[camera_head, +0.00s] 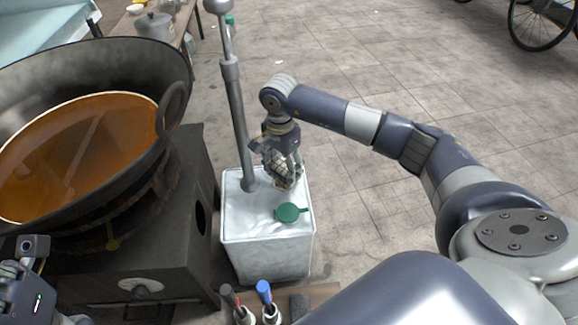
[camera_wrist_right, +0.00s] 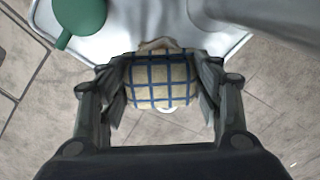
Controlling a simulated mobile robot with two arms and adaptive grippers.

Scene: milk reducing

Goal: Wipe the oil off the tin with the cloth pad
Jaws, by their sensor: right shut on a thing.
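The tin (camera_head: 268,248) is a whitish square can with a green cap (camera_head: 290,213) on its top. A grey pump (camera_head: 240,125) rises from the top's far left. My right gripper (camera_head: 286,180) is over the far right of the tin's top. It is shut on the cloth pad (camera_wrist_right: 162,82), beige with a blue check, between its fingers. The pad is low at the tin's edge; whether it touches is unclear. The tin's top (camera_wrist_right: 120,25) also shows in the right wrist view. I cannot make out the oil. Part of my left gripper shows at bottom left, its fingertips hidden.
A large wok (camera_head: 165,60) of brown oil sits on a dark stove (camera_head: 190,220) left of the tin. Open paved floor (camera_head: 370,210) lies to the right.

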